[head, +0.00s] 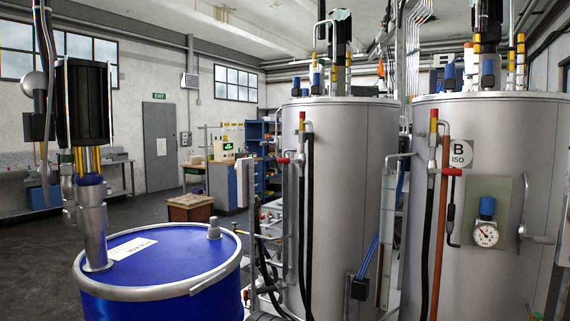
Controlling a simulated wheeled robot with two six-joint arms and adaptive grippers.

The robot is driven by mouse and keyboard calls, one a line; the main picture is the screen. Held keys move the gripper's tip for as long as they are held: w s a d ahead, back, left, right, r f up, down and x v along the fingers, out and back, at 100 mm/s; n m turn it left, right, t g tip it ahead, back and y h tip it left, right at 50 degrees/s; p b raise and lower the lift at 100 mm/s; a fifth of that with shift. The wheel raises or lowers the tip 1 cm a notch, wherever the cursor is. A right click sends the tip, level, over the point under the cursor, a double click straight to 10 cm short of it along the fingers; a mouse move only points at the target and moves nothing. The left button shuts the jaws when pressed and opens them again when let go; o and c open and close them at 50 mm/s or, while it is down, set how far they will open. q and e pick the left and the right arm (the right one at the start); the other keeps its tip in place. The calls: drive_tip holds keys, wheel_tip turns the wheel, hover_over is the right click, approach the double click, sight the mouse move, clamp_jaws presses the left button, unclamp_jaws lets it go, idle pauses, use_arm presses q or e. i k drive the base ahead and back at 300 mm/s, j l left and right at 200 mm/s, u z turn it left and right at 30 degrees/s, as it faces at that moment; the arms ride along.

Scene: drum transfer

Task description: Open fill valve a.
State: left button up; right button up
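Two large steel tanks stand at the right. The left tank (345,205) shows no letter. A valve with a red handle (283,160) sits on a pipe at its left side, and the handle points left, roughly level. I take this for fill valve a, but no label confirms it. The right tank (490,130) bears a sign "B ISO" (458,154). A similar red-handled valve (450,171) sits on its left side, also roughly level. Neither of my grippers is in view.
A blue drum (180,265) with a pump (90,170) in its lid stands at the front left. Black hoses (308,230) hang by the left tank. A gauge (486,233) is on the right tank. A wooden crate (190,207) and free floor lie behind the drum.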

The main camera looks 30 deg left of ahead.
sight(287, 160)
drive_tip(key=i+j, duration=0.25)
drive_tip(key=i, duration=0.2)
drive_tip(key=i+j+u, duration=0.1)
drive_tip(key=i+j, duration=0.45)
drive_tip(key=i, duration=0.3)
drive_tip(key=u, duration=0.05)
